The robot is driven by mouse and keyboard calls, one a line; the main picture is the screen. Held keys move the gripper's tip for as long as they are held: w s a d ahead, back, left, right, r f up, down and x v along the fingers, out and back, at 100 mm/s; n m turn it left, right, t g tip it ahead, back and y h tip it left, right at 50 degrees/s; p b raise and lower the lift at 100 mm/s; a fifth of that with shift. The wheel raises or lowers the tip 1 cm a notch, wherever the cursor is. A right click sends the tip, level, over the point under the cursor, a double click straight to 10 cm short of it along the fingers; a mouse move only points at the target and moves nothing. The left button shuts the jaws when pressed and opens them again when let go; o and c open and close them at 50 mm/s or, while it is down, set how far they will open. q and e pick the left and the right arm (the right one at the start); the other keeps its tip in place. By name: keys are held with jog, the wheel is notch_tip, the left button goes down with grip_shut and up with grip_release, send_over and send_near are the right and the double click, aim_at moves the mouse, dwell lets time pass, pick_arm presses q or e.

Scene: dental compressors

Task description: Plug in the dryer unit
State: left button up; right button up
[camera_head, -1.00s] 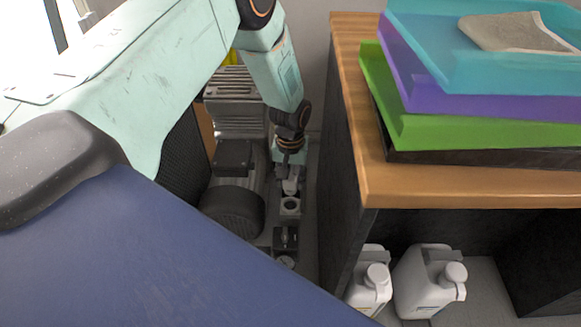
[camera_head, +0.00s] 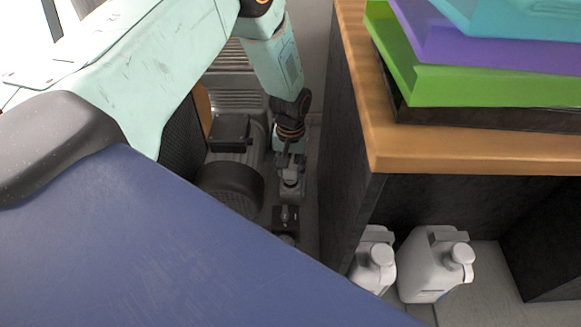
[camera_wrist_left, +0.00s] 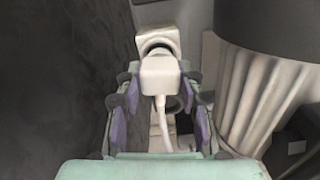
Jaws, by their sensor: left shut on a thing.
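My left gripper (camera_head: 290,166) reaches down into the narrow gap between the compressor and the wooden-topped cabinet. In the left wrist view its purple-padded fingers (camera_wrist_left: 160,92) are shut around a white plug (camera_wrist_left: 159,72), with a white cord (camera_wrist_left: 162,118) trailing toward the palm. A pale socket (camera_wrist_left: 158,40) with a dark round opening lies just beyond the plug, lined up with it; whether they touch I cannot tell. In the head view a pale socket box (camera_head: 291,190) shows just below the fingers. My right gripper is not in view.
The compressor's dark round motor (camera_head: 231,187) stands close left of the gripper. The cabinet with its wooden top (camera_head: 430,153) walls the right side and carries stacked colored trays (camera_head: 470,85). White jugs (camera_head: 433,265) stand below. A ribbed pale cylinder (camera_wrist_left: 262,95) is close in the wrist view.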

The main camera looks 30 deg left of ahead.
pick_arm(q)
jog(key=shift+f, duration=0.2)
jog(key=shift+f+b, duration=0.6)
jog(key=shift+f, duration=0.15)
jog(key=o, duration=1.2)
jog(key=shift+o, duration=0.2)
notch_tip(320, 180, up, 12)
